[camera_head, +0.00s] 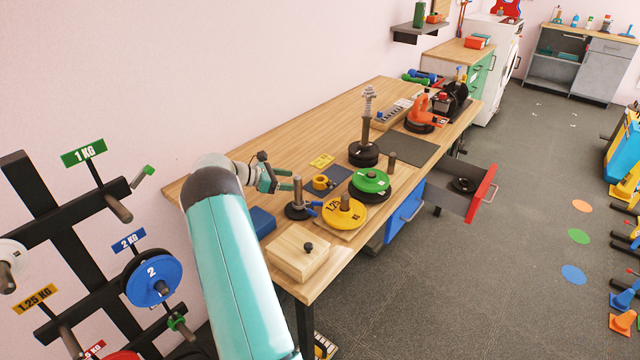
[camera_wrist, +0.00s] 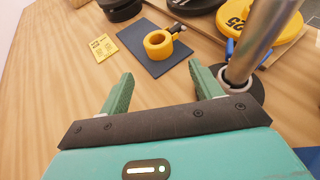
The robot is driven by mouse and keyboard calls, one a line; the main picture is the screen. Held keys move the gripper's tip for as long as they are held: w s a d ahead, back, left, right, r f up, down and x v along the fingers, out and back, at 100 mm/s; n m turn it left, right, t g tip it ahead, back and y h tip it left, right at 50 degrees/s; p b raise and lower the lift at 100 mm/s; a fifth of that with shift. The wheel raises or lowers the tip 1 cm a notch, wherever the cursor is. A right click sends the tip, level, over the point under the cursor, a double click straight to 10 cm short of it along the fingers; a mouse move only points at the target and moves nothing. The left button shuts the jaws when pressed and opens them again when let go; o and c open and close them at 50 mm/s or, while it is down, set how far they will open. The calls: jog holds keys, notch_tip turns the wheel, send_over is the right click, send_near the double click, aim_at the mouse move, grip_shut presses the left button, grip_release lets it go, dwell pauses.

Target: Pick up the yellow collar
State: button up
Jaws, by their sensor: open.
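The yellow collar (camera_wrist: 158,44) is a small ring with a dark screw knob on its side. It lies on a dark blue mat (camera_wrist: 176,64) on the wooden table. In the head view the yellow collar (camera_head: 320,183) sits just right of my gripper. My gripper (camera_wrist: 158,88) is open and empty in the wrist view, its two green fingers apart, with the collar beyond the fingertips. In the head view my gripper (camera_head: 284,180) hangs above the table.
A metal post (camera_wrist: 258,40) on a dark base stands close beside the right finger. A yellow 1.25 KG plate (camera_head: 344,213), a green plate (camera_head: 370,180) and a wooden box (camera_head: 297,255) are near. A yellow card (camera_wrist: 103,47) lies left of the mat. Bare wood surrounds the left finger.

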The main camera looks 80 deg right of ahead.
aim_at(314, 182)
jog(key=x, duration=0.9)
jog(key=shift+s+r, duration=0.15)
jog(key=shift+s, duration=0.15)
jog(key=shift+s+d, duration=0.25)
jog(key=c, duration=0.9)
